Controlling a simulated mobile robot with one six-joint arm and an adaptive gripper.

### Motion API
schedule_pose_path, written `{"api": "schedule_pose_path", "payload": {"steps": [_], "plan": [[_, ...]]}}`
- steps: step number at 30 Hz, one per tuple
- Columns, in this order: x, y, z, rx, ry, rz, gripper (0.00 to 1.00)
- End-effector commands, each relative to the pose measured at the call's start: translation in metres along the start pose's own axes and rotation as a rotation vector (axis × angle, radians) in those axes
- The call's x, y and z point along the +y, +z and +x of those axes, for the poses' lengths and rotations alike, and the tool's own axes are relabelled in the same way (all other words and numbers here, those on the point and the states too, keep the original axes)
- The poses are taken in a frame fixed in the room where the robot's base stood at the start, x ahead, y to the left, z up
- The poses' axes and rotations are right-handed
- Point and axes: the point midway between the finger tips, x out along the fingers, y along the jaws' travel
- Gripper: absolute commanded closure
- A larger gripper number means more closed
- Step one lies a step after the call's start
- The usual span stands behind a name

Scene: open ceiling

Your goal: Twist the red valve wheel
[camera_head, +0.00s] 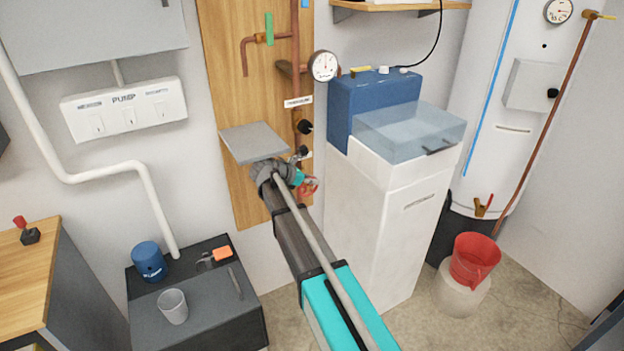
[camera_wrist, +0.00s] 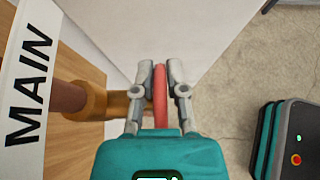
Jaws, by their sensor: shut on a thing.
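The red valve wheel (camera_wrist: 159,97) shows edge-on in the wrist view, between the two grey fingers of my gripper (camera_wrist: 160,88). The fingers are shut on its rim. A brass valve body (camera_wrist: 103,103) joins it on the left, on a copper pipe (camera_wrist: 62,95) along the wooden board. In the head view the red wheel (camera_head: 309,187) shows only in part, low on the right side of the board, beside my gripper (camera_head: 303,184). My arm hides much of that area, and the fingertips are hard to make out there.
A white "MAIN" sign (camera_wrist: 30,55) is close to the left of my gripper. A grey shelf plate (camera_head: 254,142) sits just above my wrist. A white cabinet (camera_head: 385,225) stands close on the right. A dark low cabinet (camera_head: 235,317) stands at lower left.

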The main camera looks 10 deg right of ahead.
Motion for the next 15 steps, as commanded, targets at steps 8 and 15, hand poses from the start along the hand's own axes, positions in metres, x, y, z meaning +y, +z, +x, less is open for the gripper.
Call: {"api": "schedule_pose_path", "payload": {"steps": [8, 15], "plan": [[-0.0002, 0.0002, 0.0004, -0.001, -0.001, 0.000, 0.64], [-0.0001, 0.0002, 0.0002, -0.001, -0.001, 0.000, 0.49]]}}
